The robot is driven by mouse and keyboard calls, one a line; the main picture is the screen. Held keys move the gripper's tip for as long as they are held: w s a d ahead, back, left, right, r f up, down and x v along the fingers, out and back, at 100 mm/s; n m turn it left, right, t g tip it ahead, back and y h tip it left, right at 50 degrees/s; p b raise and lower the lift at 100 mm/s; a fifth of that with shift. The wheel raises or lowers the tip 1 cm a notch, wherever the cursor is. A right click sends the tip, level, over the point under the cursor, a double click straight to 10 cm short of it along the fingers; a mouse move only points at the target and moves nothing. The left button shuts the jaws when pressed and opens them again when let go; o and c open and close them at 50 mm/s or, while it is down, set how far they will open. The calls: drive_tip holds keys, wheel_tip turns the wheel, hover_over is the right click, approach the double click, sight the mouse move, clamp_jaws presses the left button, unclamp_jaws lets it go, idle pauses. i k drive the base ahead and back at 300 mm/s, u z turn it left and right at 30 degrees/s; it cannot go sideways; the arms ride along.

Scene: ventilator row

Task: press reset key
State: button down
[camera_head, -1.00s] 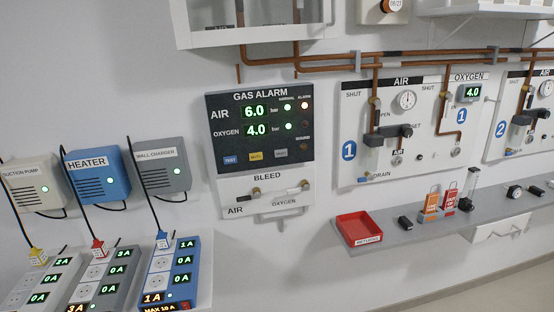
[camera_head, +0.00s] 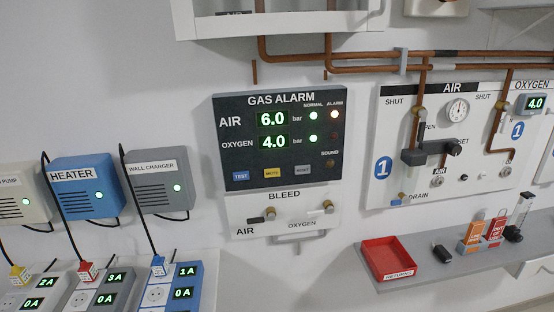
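The dark gas alarm panel (camera_head: 280,140) is on the wall near the middle of the picture. It reads AIR 6.0 bar and OXYGEN 4.0 bar. Along its lower edge are a blue TEST key (camera_head: 241,176), a yellow MUTE key (camera_head: 272,173) and a grey key (camera_head: 303,170); the grey key's small label is blurred and seems to say RESET. Two green NORMAL lamps (camera_head: 313,127) are lit. My gripper is not in view, and nothing covers the keys.
The BLEED plate (camera_head: 284,212) with two small valves is below. Copper pipes (camera_head: 385,62) run above. A shelf (camera_head: 450,258) with a red RETURNS tray (camera_head: 397,277) juts out at lower right. A blue HEATER box (camera_head: 91,186) and socket strips (camera_head: 168,292) are at left.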

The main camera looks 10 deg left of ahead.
sight(303, 169)
drive_tip(key=u, duration=0.35)
drive_tip(key=i, duration=1.05)
drive_tip(key=u, duration=0.2)
